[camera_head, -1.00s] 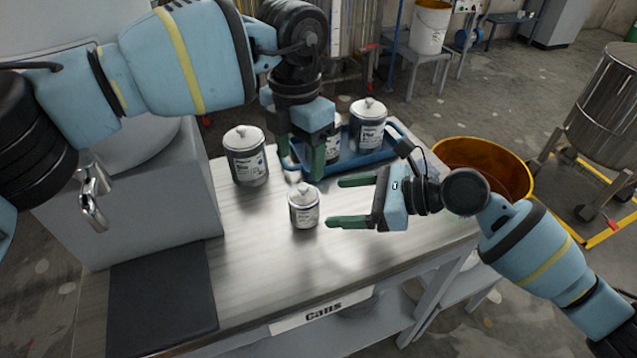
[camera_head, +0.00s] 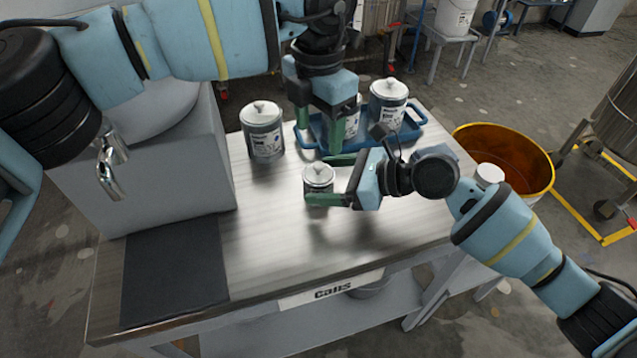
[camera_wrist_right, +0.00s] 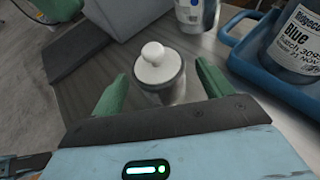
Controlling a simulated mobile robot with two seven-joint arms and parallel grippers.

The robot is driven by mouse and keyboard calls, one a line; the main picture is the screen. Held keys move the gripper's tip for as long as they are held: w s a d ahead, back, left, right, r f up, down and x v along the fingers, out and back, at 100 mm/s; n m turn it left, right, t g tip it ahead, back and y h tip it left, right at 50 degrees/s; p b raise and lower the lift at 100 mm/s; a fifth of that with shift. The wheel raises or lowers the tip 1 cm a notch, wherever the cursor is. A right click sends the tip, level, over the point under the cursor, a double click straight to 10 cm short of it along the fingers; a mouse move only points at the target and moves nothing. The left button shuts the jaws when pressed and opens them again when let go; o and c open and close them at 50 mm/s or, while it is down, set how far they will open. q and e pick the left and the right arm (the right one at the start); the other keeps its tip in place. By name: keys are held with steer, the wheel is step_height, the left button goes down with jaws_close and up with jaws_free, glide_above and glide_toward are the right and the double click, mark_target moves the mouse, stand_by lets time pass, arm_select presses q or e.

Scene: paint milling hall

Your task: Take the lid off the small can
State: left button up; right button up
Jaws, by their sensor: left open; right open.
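The small can (camera_head: 318,186) stands upright on the table, its knobbed lid (camera_head: 318,171) on top. In the right wrist view the lid (camera_wrist_right: 158,66) shows between the fingers. My right gripper (camera_head: 322,180) is open, its fingers on either side of the small can; whether they touch it I cannot tell.
A larger lidded can (camera_head: 262,132) stands behind left. The blue tray (camera_head: 414,122) holds larger cans, one of them (camera_head: 387,103) at its right. A dark mat (camera_head: 175,265) lies front left. The table's front middle is clear. An orange-rimmed tub (camera_head: 540,160) stands right of the table.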

steer(key=shift+w+a+f, duration=0.1)
steer(key=shift+w+a, duration=0.05)
steer(key=shift+a, duration=0.15)
steer(key=shift+c, duration=0.3)
steer(key=c, duration=1.4)
arm_select(q)
steer(key=shift+c, duration=2.2)
steer(key=r+n, duration=0.1)
steer(key=n, duration=0.2)
steer(key=s+r+n+t, duration=0.1)
steer(key=r+n, duration=0.1)
steer(key=n, duration=0.2)
steer(key=r+n, duration=0.1)
steer(key=n, duration=0.3)
steer(key=shift+s+d+r, duration=0.1)
steer(key=shift+s+r, duration=0.15)
steer(key=shift+s, duration=0.05)
